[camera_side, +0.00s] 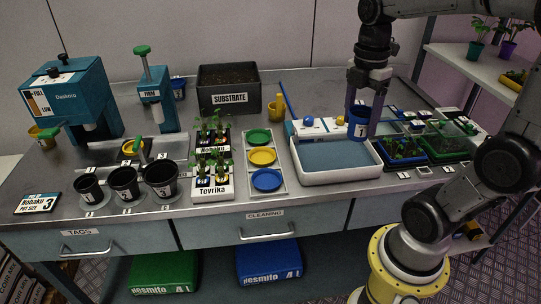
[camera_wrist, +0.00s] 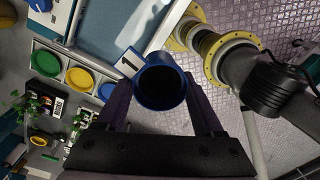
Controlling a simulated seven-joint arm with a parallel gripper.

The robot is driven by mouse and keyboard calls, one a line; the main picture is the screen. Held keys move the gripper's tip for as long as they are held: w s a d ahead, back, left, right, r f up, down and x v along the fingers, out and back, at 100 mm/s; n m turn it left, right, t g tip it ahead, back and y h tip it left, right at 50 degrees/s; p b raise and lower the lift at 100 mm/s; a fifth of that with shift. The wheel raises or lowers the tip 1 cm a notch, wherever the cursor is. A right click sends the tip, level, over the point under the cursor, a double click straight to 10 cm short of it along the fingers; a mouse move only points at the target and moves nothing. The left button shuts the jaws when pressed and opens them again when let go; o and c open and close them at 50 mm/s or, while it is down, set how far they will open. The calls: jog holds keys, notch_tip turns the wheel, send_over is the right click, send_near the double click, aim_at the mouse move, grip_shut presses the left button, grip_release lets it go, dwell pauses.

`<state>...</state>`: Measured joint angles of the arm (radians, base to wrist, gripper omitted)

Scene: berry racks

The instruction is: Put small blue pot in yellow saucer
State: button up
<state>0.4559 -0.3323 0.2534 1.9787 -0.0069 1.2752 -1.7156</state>
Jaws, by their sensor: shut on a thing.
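The small blue pot (camera_side: 359,123) is held upright in my gripper (camera_side: 364,108), above the right end of the white basin. In the wrist view the pot (camera_wrist: 160,84) sits between the two fingers of my gripper (camera_wrist: 163,104), with its dark open mouth toward the camera and a white tag beside it. The yellow saucer (camera_side: 262,156) lies in the middle of a pale tray, between a green saucer and a blue saucer, left of the pot. The yellow saucer also shows in the wrist view (camera_wrist: 79,78), and it looks empty.
The white basin (camera_side: 338,177) of blue-grey water stands between the saucer tray (camera_side: 279,187) and the seedling trays (camera_side: 404,161). Seedling racks (camera_side: 212,186) stand left of the saucers. Three black pots (camera_side: 124,184) stand at the front left.

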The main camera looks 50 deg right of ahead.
jog(key=w+a+n, duration=0.1)
jog(key=w+a, duration=0.1)
jog(key=w, duration=0.4)
jog(key=n, duration=0.2)
send_over(262, 159)
notch_tip(262, 159, down, 13)
jog(key=shift+f, duration=0.3)
jog(key=shift+f, duration=0.2)
jog(key=shift+f, duration=0.35)
